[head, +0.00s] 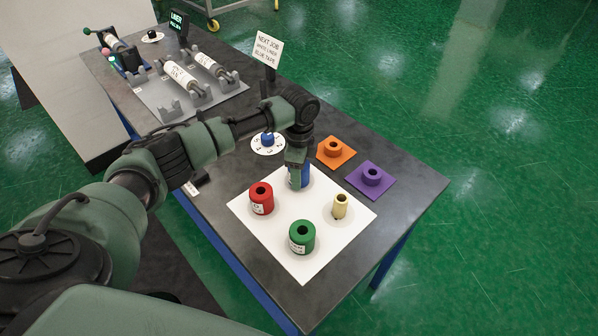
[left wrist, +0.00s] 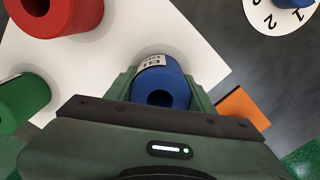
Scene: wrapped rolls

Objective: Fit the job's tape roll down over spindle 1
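The blue tape roll (head: 305,174) stands on the white mat (head: 262,226), near its far corner. My left gripper (head: 298,160) is over it, pointing down. In the left wrist view the blue roll (left wrist: 166,84) is between the two fingers of the left gripper (left wrist: 162,92), its open bore facing the camera. The fingers lie close along its sides; whether they press on it is unclear. A sign (head: 267,50) reads NEXT JOB, WHITE LINER, BLUE TAPE. No spindle is readably marked 1. A white numbered disc (head: 258,150) carries a blue hub (head: 267,138). My right gripper is not in view.
Red (head: 261,196), green (head: 302,237) and cream (head: 340,206) rolls stand on the mat. Orange (head: 335,152) and purple (head: 371,180) square bases with round hubs are to the right. A grey rack (head: 178,98) holds white rolls farther back. Dark table is bare between these.

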